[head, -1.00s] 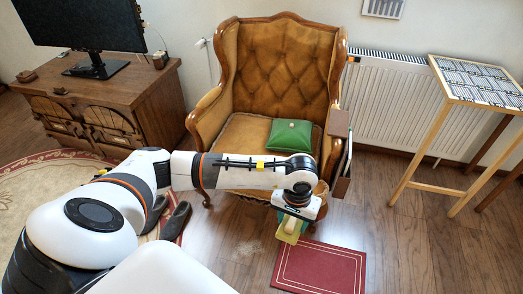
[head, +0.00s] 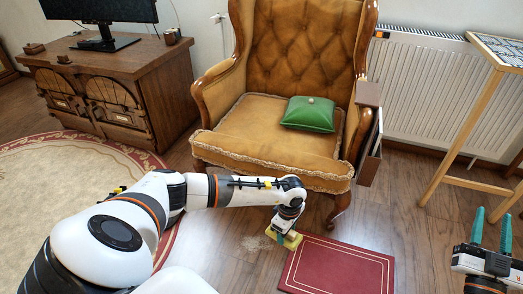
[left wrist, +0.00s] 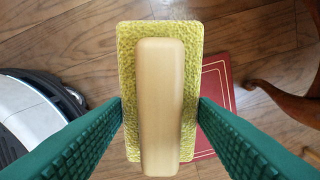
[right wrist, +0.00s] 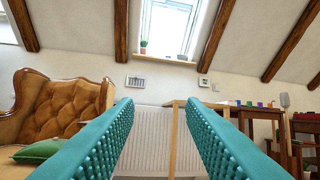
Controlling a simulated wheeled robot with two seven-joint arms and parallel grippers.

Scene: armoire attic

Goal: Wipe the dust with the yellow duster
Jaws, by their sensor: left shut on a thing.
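My left gripper (head: 285,226) is shut on the wooden handle of the yellow duster (head: 292,241). The left wrist view shows the wooden handle (left wrist: 160,105) between the two green fingers, with the yellow pad (left wrist: 127,50) under it. The duster is low over the floor; I cannot tell whether it touches. A pale dust patch (head: 254,243) lies on the wooden floor just left of the duster in the head view. My right gripper (head: 491,230) is at the right edge of the head view, fingers apart and empty.
A red mat (head: 338,268) lies right beside the duster. The brown armchair (head: 260,130) with a green cushion (head: 309,114) stands behind, its front leg (head: 338,210) close by. A wooden cabinet (head: 120,95) is at left, a tall wooden table (head: 460,130) at right.

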